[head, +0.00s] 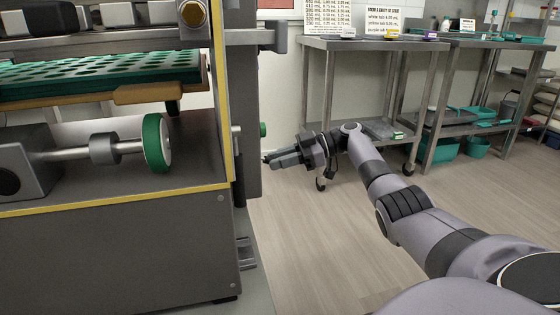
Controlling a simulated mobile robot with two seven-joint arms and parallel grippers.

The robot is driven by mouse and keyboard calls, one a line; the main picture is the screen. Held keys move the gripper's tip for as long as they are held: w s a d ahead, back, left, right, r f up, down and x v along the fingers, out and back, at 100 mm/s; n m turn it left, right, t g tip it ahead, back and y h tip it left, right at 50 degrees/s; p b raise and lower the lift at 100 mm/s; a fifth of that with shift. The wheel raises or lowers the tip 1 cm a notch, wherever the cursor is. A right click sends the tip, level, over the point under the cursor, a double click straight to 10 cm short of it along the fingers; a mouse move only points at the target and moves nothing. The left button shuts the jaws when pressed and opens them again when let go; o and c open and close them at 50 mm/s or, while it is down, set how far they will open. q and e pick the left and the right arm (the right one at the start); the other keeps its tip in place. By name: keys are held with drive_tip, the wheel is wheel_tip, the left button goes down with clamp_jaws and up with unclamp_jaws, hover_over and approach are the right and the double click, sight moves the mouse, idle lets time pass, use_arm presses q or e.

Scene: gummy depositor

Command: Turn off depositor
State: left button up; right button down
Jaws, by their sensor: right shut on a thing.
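The depositor (110,255) is a large grey machine with yellow edging, filling the left of the head view. A green knob (263,129) sticks out from its right side. My right gripper (267,159) reaches in from the right, with its fingertips at the machine's side column, just below the green knob and apart from it. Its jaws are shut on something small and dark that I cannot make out. No power switch can be told for certain. My left gripper is out of view.
A green-rimmed wheel (155,143) on a shaft and a green perforated tray (100,70) are on the machine. Steel tables (375,45) with signs and teal bins (443,148) stand along the back wall. The wooden floor (320,240) between is clear.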

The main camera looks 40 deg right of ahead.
drive_tip(key=c, duration=1)
unclamp_jaws()
drive_tip(key=shift+c, duration=0.2)
drive_tip(key=v, duration=0.7)
drive_tip(key=shift+p, duration=0.35)
